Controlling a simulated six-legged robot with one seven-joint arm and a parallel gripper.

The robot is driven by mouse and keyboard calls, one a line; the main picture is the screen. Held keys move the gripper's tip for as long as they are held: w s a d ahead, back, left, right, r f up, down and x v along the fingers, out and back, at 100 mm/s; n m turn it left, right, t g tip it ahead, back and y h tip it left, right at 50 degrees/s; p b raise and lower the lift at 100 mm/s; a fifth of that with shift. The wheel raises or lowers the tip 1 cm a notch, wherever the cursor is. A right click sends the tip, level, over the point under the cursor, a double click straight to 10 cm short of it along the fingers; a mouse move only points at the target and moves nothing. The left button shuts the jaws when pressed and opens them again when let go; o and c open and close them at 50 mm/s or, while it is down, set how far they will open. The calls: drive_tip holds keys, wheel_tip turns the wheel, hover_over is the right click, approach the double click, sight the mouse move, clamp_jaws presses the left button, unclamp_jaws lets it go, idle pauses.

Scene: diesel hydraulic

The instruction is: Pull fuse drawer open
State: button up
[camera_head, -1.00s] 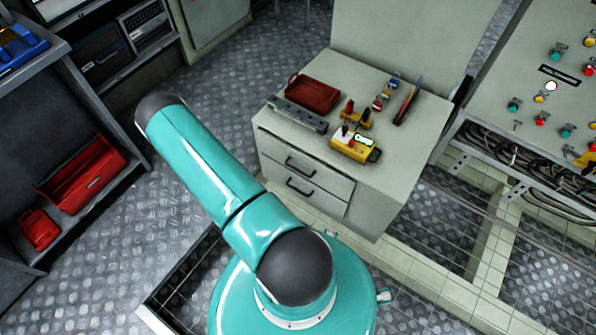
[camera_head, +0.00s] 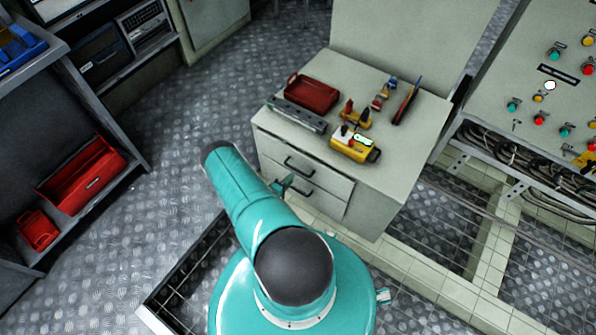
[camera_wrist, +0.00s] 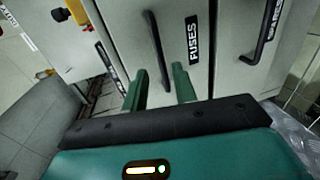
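The fuse drawer (camera_wrist: 178,20), labelled FUSES, shows in the wrist view with its dark bar handle (camera_wrist: 156,45). It looks shut. In the head view it appears to be the upper drawer (camera_head: 290,152) of the grey cabinet. My gripper (camera_wrist: 159,84) is open, its two green fingers apart on either side of the handle's near end. I cannot tell whether they touch the handle. In the head view the gripper (camera_head: 284,185) is mostly hidden behind my arm, close to the drawer fronts.
The SPARES drawer (camera_wrist: 237,75) lies beside it with its own handle (camera_wrist: 262,35). The cabinet top (camera_head: 400,160) holds a red tray (camera_head: 312,93), a yellow device (camera_head: 352,148) and tools. A control panel (camera_head: 545,100) stands at right. Open floor (camera_head: 190,140) lies left.

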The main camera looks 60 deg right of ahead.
sight(298, 171)
drive_tip(key=x, duration=0.7)
drive_tip(key=shift+d, duration=0.1)
clamp_jaws()
